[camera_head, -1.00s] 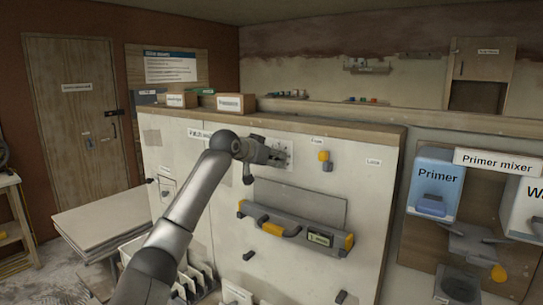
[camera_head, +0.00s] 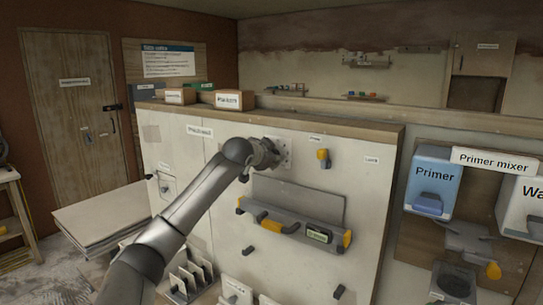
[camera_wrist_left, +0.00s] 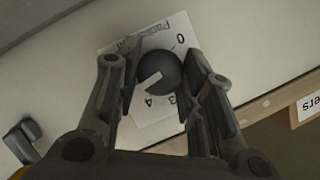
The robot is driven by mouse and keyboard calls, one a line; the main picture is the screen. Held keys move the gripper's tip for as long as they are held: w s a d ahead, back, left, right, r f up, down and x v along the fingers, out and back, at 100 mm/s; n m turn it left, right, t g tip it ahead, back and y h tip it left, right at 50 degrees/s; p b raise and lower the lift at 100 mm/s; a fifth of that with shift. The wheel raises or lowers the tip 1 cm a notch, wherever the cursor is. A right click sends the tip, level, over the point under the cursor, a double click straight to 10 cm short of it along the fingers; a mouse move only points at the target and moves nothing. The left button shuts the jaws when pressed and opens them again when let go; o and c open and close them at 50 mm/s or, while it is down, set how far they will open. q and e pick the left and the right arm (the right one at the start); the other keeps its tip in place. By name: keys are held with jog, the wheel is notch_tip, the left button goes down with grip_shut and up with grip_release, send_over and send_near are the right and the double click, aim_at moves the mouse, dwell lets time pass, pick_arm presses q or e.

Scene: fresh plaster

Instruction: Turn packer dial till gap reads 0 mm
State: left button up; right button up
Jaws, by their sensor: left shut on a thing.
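The packer dial (camera_wrist_left: 158,70) is a dark round knob with a pale pointer bar, on a white scale plate (camera_wrist_left: 112,48). In the left wrist view the pointer slants to the lower left, and the plate shows a 0 at upper right and other digits below. My left gripper (camera_wrist_left: 162,66) has a finger on each side of the knob and is shut on it. In the head view the left gripper (camera_head: 268,152) is up against the plate (camera_head: 285,148) on the pale panel and hides the dial. My right gripper is not in view.
Below the dial, a grey level-like bar with yellow ends carries a small display (camera_head: 319,235), too small to read. A yellow-topped fitting (camera_head: 323,155) sits right of the plate. A dark hook (camera_wrist_left: 20,140) shows in the left wrist view.

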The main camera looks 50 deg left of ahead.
pick_arm(q)
jog(key=shift+f, duration=0.3)
jog(key=o, duration=0.8)
jog(key=shift+o, duration=1.2)
jog(key=shift+r, duration=0.1)
jog(key=shift+r, duration=0.1)
jog(key=v, duration=1.2)
